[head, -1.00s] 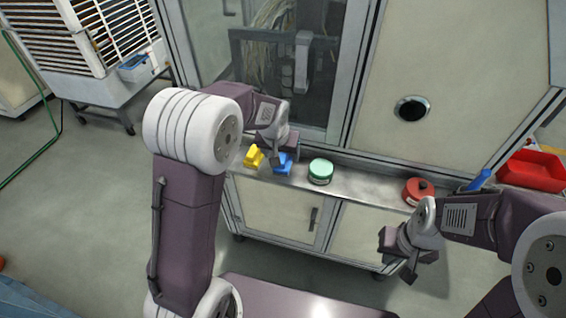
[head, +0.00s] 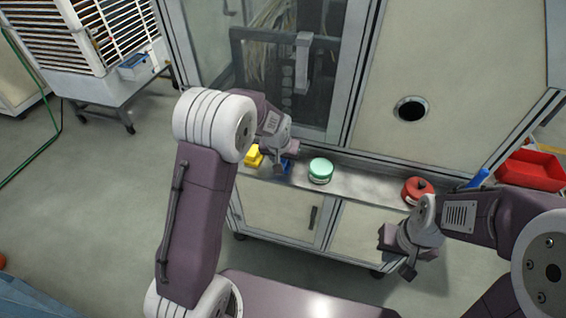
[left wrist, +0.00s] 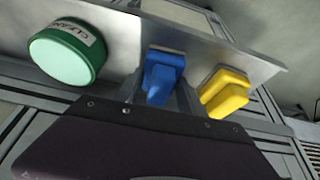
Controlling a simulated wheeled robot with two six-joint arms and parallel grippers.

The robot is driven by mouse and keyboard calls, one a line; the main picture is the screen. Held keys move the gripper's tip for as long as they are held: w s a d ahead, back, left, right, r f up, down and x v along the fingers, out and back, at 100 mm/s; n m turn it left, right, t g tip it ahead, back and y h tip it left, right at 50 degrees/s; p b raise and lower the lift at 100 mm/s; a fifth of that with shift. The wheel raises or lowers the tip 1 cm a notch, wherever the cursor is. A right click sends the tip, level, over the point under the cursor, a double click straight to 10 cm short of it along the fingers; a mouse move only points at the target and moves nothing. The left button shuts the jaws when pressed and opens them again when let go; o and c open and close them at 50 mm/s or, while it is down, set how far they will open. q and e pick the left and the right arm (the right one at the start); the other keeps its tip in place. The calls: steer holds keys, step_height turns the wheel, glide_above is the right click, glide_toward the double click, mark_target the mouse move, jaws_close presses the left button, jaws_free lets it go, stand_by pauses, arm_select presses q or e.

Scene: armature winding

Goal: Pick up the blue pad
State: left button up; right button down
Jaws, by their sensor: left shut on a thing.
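The blue pad (head: 286,168) is on the metal ledge at the front of the cabinet, between a yellow pad and a green round container. It also shows in the left wrist view (left wrist: 163,72), at the top of my left gripper. My left gripper (head: 279,166) is shut on the blue pad; its fingertips are largely hidden in the head view. My right gripper (head: 397,257) hangs in front of the cabinet, away from the pads, with its two fingers apart and nothing between them.
The yellow pad (head: 254,157) stands close left of the blue one. The green container (head: 320,170) and a red round container (head: 416,190) are further right on the ledge (head: 368,183). A red tray (head: 530,170) is at the far right. The cabinet's upright front is behind.

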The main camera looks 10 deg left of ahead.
arm_select(q)
step_height(320, 180, up, 10)
steer(key=shift+r, duration=0.1)
steer(key=o, duration=0.9)
jaws_close()
